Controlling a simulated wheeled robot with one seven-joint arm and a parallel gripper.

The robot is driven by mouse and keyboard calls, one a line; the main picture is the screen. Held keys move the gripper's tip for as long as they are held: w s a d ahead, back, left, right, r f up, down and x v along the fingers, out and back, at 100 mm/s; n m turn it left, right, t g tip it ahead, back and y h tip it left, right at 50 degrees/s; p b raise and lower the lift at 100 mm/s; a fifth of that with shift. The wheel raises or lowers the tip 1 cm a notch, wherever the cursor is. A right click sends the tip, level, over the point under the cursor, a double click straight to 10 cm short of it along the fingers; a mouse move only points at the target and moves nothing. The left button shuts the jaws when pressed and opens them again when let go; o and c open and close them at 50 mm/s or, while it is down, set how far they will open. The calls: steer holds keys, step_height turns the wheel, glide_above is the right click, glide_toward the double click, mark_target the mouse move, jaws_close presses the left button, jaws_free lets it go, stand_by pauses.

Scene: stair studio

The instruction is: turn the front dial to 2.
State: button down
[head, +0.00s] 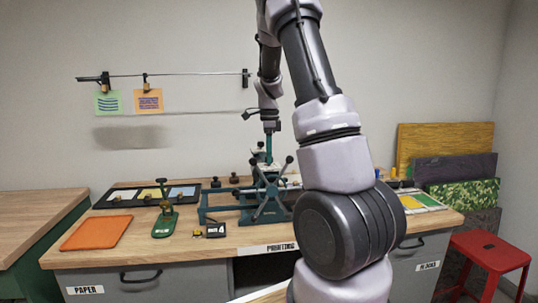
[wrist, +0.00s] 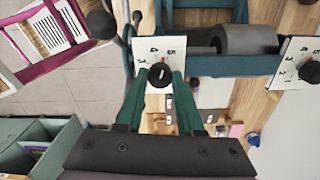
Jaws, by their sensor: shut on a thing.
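A printing press (head: 262,195) with a spoked handwheel stands on the bench in the head view. In the wrist view its teal frame (wrist: 225,64) carries two white dial plates with black knobs. The front dial (wrist: 159,75) is the one nearer the floor side, and its plate (wrist: 184,50) shows digits including 4 and 5. My gripper (wrist: 160,80) has its two teal fingers closed on this knob, one on each side. The knob's pointer is too small to read surely. In the head view my gripper (head: 268,150) reaches down onto the press top.
The other dial (wrist: 312,70) sits at the right edge of the wrist view. A grey roller (wrist: 245,39) lies between the plates. A red stool (head: 492,252) stands at right.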

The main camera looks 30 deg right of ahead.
steer(key=n, duration=1.3)
steer(key=shift+n, duration=0.4)
steer(key=n, duration=1.2)
steer(key=shift+n, duration=0.3)
steer(key=c, duration=0.5)
jaws_free()
step_height(320, 180, up, 11)
steer(key=shift+f, duration=0.1)
